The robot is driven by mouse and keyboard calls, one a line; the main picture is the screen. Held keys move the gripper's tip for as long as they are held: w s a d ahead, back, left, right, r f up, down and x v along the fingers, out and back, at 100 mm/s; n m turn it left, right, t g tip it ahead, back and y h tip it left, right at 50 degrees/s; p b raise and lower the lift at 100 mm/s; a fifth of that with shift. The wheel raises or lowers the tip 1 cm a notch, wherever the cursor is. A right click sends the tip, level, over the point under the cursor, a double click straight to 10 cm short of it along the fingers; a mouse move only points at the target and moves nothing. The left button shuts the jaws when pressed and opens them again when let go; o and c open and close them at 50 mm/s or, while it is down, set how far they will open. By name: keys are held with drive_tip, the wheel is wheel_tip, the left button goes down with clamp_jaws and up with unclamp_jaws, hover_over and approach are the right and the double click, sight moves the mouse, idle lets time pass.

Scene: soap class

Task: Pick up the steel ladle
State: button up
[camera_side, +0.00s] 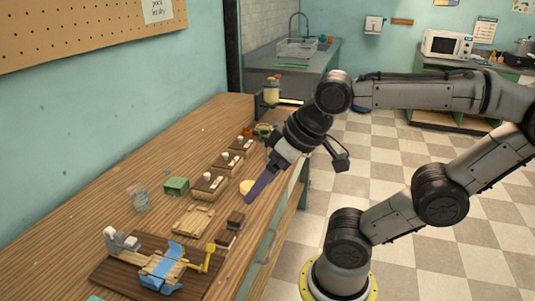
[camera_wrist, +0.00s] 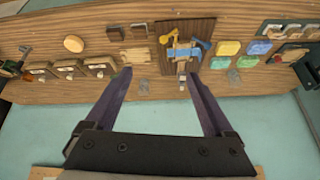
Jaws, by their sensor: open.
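I cannot pick out a steel ladle with certainty in either view. My gripper (camera_side: 262,188) is above the front part of the wooden bench (camera_side: 150,170) in the side view, pointing down and to the left. In the wrist view its two long purple fingers (camera_wrist: 158,78) are spread wide, with nothing held between them. Both fingers are clear of the objects on the bench, as far as I can see.
A dark board (camera_side: 112,276) bears a blue and wooden fixture with a yellow handle. Nearby are a clear glass (camera_side: 139,198), green block (camera_side: 176,186), wooden tray (camera_side: 193,220) and several wooden boxes (camera_side: 208,186). Coloured bars (camera_wrist: 228,47) lie beside the board in the wrist view.

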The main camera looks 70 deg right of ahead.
drive_tip(key=w+d+r+m+h, duration=0.1)
drive_tip(key=w+d+r+m, duration=0.25)
drive_tip(key=w+r, duration=0.35)
drive_tip(key=w+d+r+m+g+h, duration=0.15)
drive_tip(key=w+d+m, duration=0.25)
drive_tip(key=w+d, duration=0.45)
drive_tip(key=w+d+r+m+h, duration=0.15)
drive_tip(key=w+d+m, duration=0.35)
drive_tip(key=d, duration=0.6)
drive_tip(key=m+g, duration=0.5)
hover_over(267, 137)
drive_tip(key=a, duration=0.3)
wheel_tip(267, 137, down, 19)
drive_tip(key=shift+n, duration=0.25)
drive_tip(key=x, duration=0.7)
drive_tip(key=shift+w+f, duration=0.1)
drive_tip(key=shift+w, duration=0.1)
drive_tip(key=shift+d+x, duration=0.2)
drive_tip(key=shift+x, duration=2.8)
drive_tip(key=shift+w, duration=0.1)
